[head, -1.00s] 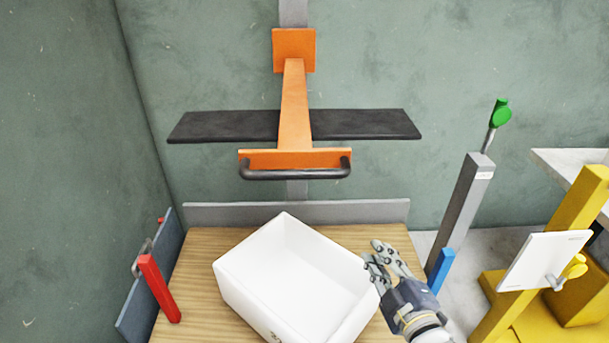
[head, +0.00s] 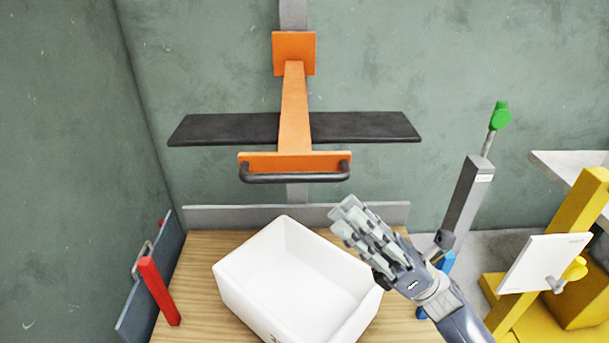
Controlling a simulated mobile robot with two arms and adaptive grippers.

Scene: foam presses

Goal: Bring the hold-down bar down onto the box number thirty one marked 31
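The hold-down bar (head: 365,125) is a long black bar on an orange arm (head: 295,100), raised well above the table. A dark handle (head: 295,178) runs along the arm's front plate. A white open-topped box (head: 290,280) sits turned at an angle on the wooden table below it, empty as far as I see. A dark mark shows on its front face at the bottom edge, cut off and unreadable. My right gripper (head: 345,218) is over the box's right rear side, below and right of the handle, touching neither visibly. Its fingers overlap in view. My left gripper is out of view.
A red post (head: 158,290) and blue-grey side plate (head: 140,285) stand at the table's left. A grey post (head: 466,205) with a green-knobbed lever (head: 500,116) and a yellow frame with a white panel (head: 540,264) stand right. The space before the handle is clear.

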